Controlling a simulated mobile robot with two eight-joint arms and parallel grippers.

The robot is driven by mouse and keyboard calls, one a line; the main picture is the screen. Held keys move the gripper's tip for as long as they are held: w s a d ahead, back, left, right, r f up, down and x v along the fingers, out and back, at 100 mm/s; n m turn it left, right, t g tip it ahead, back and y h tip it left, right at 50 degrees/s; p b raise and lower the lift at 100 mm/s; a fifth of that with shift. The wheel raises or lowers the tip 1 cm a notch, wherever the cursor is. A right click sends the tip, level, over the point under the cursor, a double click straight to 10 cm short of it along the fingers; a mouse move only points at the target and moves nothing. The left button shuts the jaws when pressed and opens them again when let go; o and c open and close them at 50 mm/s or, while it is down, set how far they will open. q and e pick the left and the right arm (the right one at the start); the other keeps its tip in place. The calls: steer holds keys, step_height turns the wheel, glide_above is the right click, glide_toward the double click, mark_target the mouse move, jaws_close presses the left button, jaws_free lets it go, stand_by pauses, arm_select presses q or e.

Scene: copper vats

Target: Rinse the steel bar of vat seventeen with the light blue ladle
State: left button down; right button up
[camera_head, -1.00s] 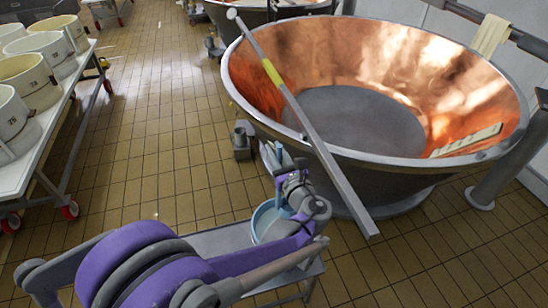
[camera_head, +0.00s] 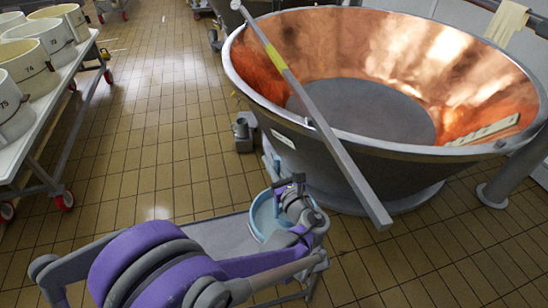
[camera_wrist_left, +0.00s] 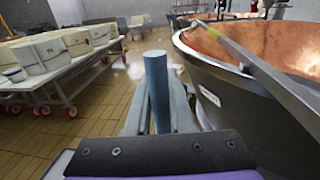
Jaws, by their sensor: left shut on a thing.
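The copper vat (camera_head: 375,110) fills the upper right of the head view. The steel bar (camera_head: 345,165), with a yellow band, lies slanted across its left rim, its near end sticking out over the floor. The vat's label is too small to read. My left gripper (camera_head: 285,185) is over a light blue bucket (camera_head: 258,222) on a small stand. In the left wrist view my left gripper (camera_wrist_left: 158,115) is shut on an upright blue handle (camera_wrist_left: 157,85), apparently the light blue ladle's. The ladle's bowl is hidden. My right gripper is not in view.
A white table (camera_head: 50,135) with several round moulds stands at the left on red-wheeled legs. A small grey object (camera_head: 244,132) is on the floor beside the vat. A pale board (camera_head: 484,130) lies inside the vat. Tiled floor is open between table and vat.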

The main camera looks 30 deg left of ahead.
arm_select(q)
step_height(320, 180, down, 7)
steer(key=b, duration=0.4)
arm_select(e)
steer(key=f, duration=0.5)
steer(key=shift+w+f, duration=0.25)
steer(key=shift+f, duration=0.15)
arm_select(q)
steer(key=shift+r, duration=0.15)
step_height(320, 180, up, 20)
steer(key=p, duration=1.4)
steer(key=shift+r+p, duration=0.2)
steer(key=shift+p, duration=0.2)
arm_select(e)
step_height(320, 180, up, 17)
